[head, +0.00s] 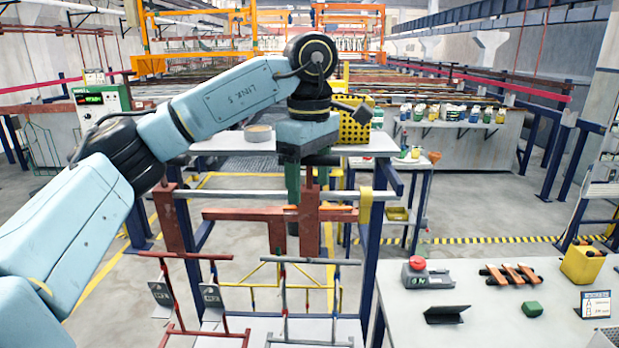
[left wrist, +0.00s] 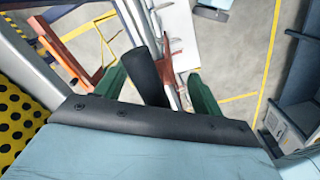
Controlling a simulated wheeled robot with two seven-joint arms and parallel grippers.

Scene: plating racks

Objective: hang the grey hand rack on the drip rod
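The grey hand rack (head: 284,298) is at lower centre in the head view, with a long top bar, a thin upright and a lower bar. What holds it up is not clear. The silver drip rod (head: 235,194) runs level across the blue frame, above and behind the rack. My left gripper (head: 307,184) points down at the rod near the rust-red brackets, well above the grey rack. Its green fingers are spread apart in the left wrist view (left wrist: 157,90). A dark cylinder (left wrist: 147,75) shows between them, with a gap to the right finger. My right gripper is not in view.
A red rack (head: 174,292) with tags is left of the grey one, and a yellow rack (head: 240,284) is behind. Rust-red brackets (head: 277,232) stand by the rod. A yellow perforated box (head: 356,122) is behind my gripper. A white table (head: 480,320) is at right.

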